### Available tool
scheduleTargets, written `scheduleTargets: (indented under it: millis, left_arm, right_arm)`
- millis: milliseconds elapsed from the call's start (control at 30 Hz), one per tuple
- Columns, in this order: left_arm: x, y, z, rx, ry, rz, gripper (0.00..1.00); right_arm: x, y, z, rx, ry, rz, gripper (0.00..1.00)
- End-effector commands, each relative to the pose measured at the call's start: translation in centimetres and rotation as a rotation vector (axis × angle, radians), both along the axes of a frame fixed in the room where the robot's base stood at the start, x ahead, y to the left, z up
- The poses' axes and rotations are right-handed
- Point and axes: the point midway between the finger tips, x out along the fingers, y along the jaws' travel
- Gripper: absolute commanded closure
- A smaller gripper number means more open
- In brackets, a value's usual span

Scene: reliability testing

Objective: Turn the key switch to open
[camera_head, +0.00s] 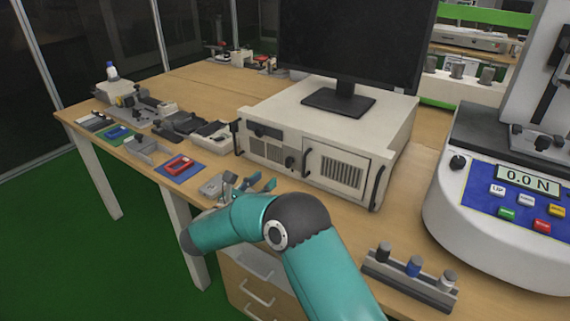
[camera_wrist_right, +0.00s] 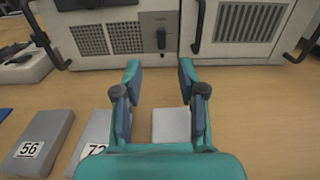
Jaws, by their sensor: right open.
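In the head view the key switch (camera_head: 289,162) is small, between the left grilles and the right door. My right gripper (camera_wrist_right: 158,68) is open and empty, its fingers spread below and in front of the switch, not touching it. In the head view the right gripper (camera_head: 256,184) is at the table's front edge, partly hidden by its own teal arm. My left gripper is not in view.
A monitor (camera_head: 350,45) stands on the case. Grey blocks, one labelled 56 (camera_wrist_right: 30,148), lie below the gripper. Trays and tools, including a red part (camera_head: 178,166), lie on the left. A force tester (camera_head: 470,230) and a vial rack (camera_head: 410,279) are on the right.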

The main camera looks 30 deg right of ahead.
Motion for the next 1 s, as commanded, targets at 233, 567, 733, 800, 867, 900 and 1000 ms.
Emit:
scheduleTargets:
  millis: [233,567,733,800,867,900,1000]
  left_arm:
    - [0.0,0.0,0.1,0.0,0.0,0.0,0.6]
    - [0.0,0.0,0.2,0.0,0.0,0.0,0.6]
    - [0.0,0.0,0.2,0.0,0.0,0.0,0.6]
    - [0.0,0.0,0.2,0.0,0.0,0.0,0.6]
    - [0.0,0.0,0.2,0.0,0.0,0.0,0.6]
    - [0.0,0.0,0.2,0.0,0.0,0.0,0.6]
    - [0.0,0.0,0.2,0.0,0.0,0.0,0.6]
  right_arm:
    - [2.1,-5.1,0.0,0.001,0.0,-0.003,0.59]
    - [3.7,-8.9,0.0,0.001,0.0,0.001,0.59]
    - [3.9,-9.3,0.0,0.0,0.0,0.001,0.59]
    - [3.9,-9.3,0.0,0.0,0.0,0.001,0.59]
    - [3.9,-9.3,0.0,0.0,0.0,0.001,0.59]
    - [3.9,-9.3,0.0,0.0,0.0,0.001,0.59]
    - [3.9,-9.3,0.0,0.001,0.0,0.001,0.73]
